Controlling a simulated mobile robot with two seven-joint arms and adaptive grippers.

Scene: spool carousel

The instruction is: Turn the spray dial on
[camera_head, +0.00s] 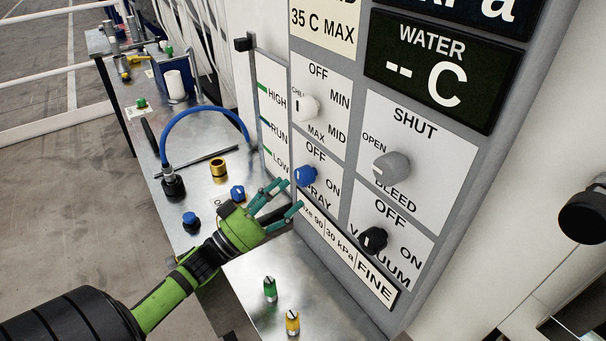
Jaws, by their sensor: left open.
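The spray dial (304,176) is a small blue knob on the grey upright panel (343,183). Its white label reads OFF above and ON to the lower right, and the word SPRAY below is partly hidden. I cannot clearly tell which mark the dial points to. My left gripper (291,195), green with teal fingers, is open just below and left of the dial. Its fingertips are close to the panel, and no object shows between them. I cannot tell whether a fingertip touches the dial. My right gripper is not in view.
Close by on the panel are a white dial (307,108), a grey bleed knob (391,168) and a black vacuum knob (373,240). A metal bench (215,185) at left holds a blue hose (205,112) and fittings. Green (270,289) and yellow (292,322) pieces stand on the front metal surface.

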